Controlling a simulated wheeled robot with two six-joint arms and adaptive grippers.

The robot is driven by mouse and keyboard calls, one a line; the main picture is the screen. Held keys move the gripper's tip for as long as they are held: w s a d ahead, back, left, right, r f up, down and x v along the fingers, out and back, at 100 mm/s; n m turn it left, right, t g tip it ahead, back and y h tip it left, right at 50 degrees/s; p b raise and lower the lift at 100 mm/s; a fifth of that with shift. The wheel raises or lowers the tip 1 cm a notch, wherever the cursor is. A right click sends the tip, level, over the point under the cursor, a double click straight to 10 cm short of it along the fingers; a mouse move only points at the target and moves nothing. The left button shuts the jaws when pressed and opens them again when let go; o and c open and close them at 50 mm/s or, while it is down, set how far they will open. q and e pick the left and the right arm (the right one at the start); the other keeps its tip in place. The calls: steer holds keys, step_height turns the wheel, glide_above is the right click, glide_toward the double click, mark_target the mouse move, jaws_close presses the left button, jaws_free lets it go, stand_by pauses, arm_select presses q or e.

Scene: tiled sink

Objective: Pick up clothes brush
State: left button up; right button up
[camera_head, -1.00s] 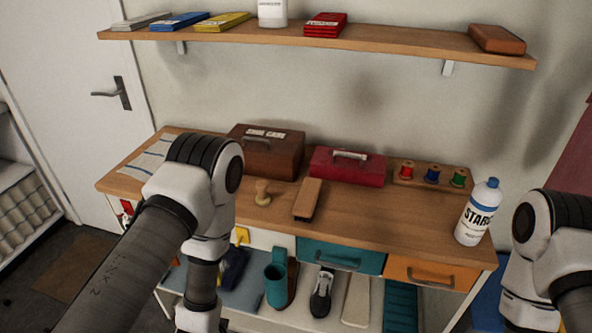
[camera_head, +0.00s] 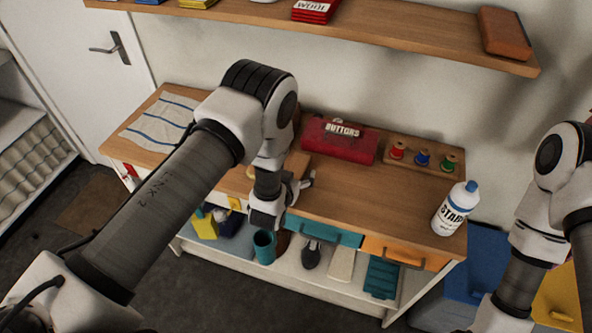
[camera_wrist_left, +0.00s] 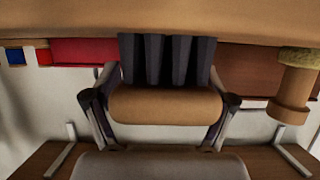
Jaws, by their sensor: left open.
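The clothes brush has a light-brown wooden back and dark bristles. In the left wrist view, which looks upside down, its rounded wooden back (camera_wrist_left: 165,103) shows between the fingers, with the dark bristles (camera_wrist_left: 165,60) toward the tabletop. My left gripper (camera_wrist_left: 160,112) is open, with one finger on each side of the brush. In the head view, my left gripper (camera_head: 296,186) is low over the bench, and the arm hides most of the brush; only part of its tan back (camera_head: 297,164) shows. My right arm is at the right edge; its gripper is out of view.
A red buttons box (camera_head: 340,140) and a rack of thread spools (camera_head: 422,160) stand behind. A starch bottle (camera_head: 455,209) stands at the right end. A wooden dauber (camera_wrist_left: 293,92) is beside the brush. A wall shelf (camera_head: 400,27) hangs above. The bench's right middle is clear.

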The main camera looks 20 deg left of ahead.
arm_select(q)
steer(key=shift+w+a, duration=0.1)
steer(key=shift+a, duration=0.05)
steer(key=c, duration=1.2)
steer(key=shift+c, duration=0.6)
